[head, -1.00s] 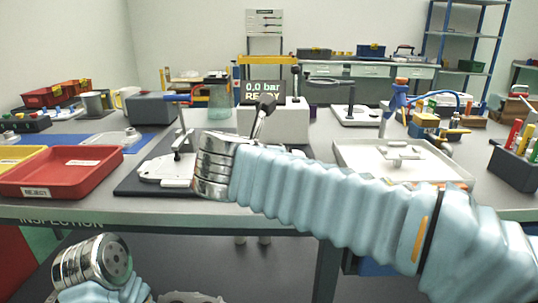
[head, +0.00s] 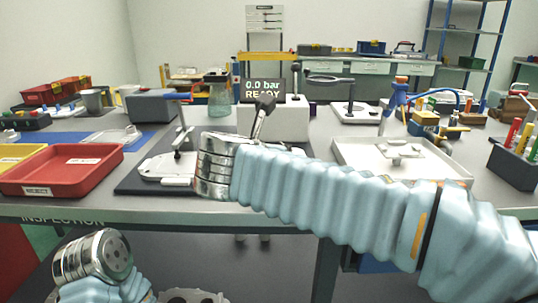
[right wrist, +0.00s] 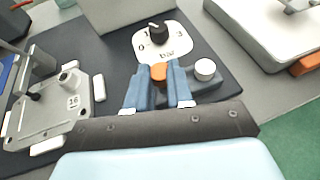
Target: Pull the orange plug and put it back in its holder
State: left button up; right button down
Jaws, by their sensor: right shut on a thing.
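In the right wrist view, my right gripper (right wrist: 157,88) has its two blue fingers shut on the orange plug (right wrist: 158,71). Only the plug's top shows between the fingertips. A dark grey holder block (right wrist: 207,84) lies just right of the fingers, with a white plug (right wrist: 205,69) standing in it. I cannot tell whether the orange plug sits in the block or is raised from it. In the head view my right wrist hides the gripper, plug and holder. My left arm's wrist shows at the lower left, but its gripper is not visible.
A plate with a black knob (right wrist: 158,32) is just beyond the fingers. A casting marked 16 (right wrist: 73,102) lies to the left on the dark mat. The display (head: 262,91) reads 0.0 bar READY. A red reject tray (head: 60,170) and a white tray (head: 372,155) flank the mat.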

jog(key=shift+r+p, duration=0.1)
jog(key=shift+p, duration=0.5)
dwell(0.6)
jog(key=shift+f+b, duration=0.85)
jog(key=shift+f, duration=0.45)
jog(key=c, duration=0.9)
grip_release()
jog(key=shift+s, duration=0.1)
jog(key=v, duration=1.3)
jog(key=shift+s+a+r, duration=0.1)
jog(key=shift+s+a, duration=0.05)
jog(key=shift+s, duration=0.1)
